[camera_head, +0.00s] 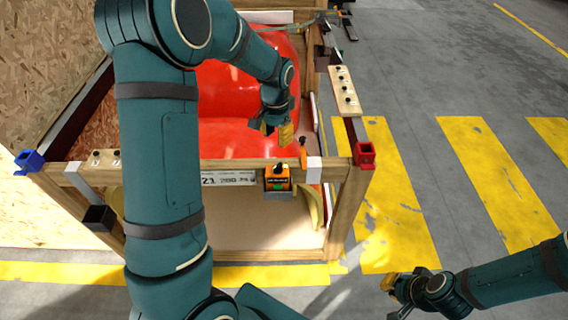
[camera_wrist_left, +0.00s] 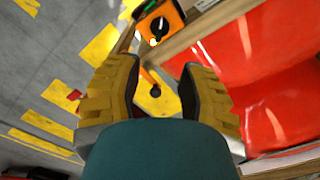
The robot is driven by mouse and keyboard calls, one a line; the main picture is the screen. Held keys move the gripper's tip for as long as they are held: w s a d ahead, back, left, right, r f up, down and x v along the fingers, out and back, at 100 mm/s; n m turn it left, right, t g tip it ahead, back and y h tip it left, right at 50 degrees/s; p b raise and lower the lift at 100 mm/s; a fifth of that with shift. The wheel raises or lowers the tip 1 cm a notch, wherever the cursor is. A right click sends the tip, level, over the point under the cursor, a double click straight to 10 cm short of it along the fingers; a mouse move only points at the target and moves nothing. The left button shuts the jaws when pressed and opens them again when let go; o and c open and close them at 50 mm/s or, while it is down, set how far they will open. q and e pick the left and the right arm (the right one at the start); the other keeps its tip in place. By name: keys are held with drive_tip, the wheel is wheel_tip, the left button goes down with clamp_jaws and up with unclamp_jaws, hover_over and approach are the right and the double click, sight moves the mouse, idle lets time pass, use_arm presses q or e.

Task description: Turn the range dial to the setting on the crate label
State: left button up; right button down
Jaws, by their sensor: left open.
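An orange meter (camera_head: 278,180) with a black dial (camera_head: 279,169) is mounted at the front rail of the wooden crate (camera_head: 345,205). The meter also shows at the top of the left wrist view (camera_wrist_left: 160,22), with its black dial and a white pointer mark. A white label (camera_head: 235,178) on the crate rail reads "21 200 74" in part; my left arm hides its left end. My left gripper (camera_head: 272,126) is open and empty, above and behind the meter, apart from it. My right gripper (camera_head: 395,283) hangs at the lower right, away from the crate; its opening is unclear.
A small orange and black part (camera_head: 303,150) stands right of the meter, and shows between my left fingers in the wrist view (camera_wrist_left: 153,82). Red nosecones (camera_head: 225,95) fill the crate behind. A red corner block (camera_head: 364,154) and a strip of knobs (camera_head: 345,92) lie right.

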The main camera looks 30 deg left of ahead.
sight(277, 165)
use_arm(q)
wheel_tip(277, 165, down, 13)
drive_tip(key=shift+r, duration=0.1)
idle(0.3)
drive_tip(key=shift+c, duration=0.4)
clamp_jaws()
